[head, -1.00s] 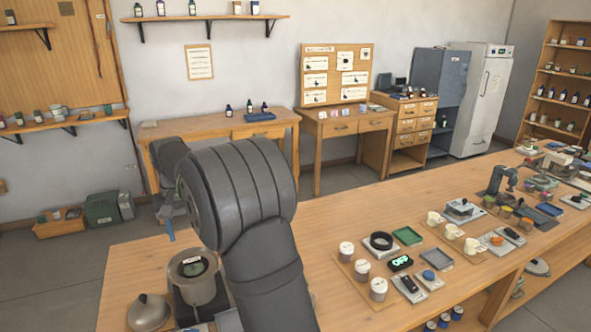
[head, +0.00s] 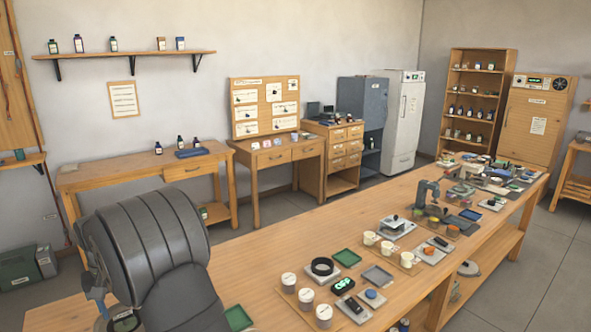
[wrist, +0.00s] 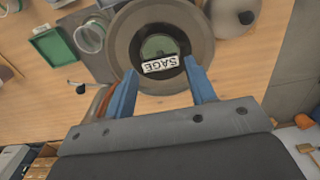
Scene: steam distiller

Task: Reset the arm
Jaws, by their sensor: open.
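My gripper (wrist: 162,78) shows in the wrist view as two blue fingers spread apart, with nothing held between them. Below them is a round dark-rimmed vessel (wrist: 121,38) with a label reading SAGE (wrist: 160,64) over something green inside. The fingertips overlap the vessel's near rim in the picture; I cannot tell whether they touch it. In the head view my dark grey arm fills the lower left.
In the wrist view a green tray (wrist: 52,46) and a clear jar (wrist: 90,37) are left of the vessel. In the head view white cups (head: 289,283), a black ring (head: 322,267) and an instrument (head: 428,195) stand along the bench (head: 270,240). The bench's back strip is clear.

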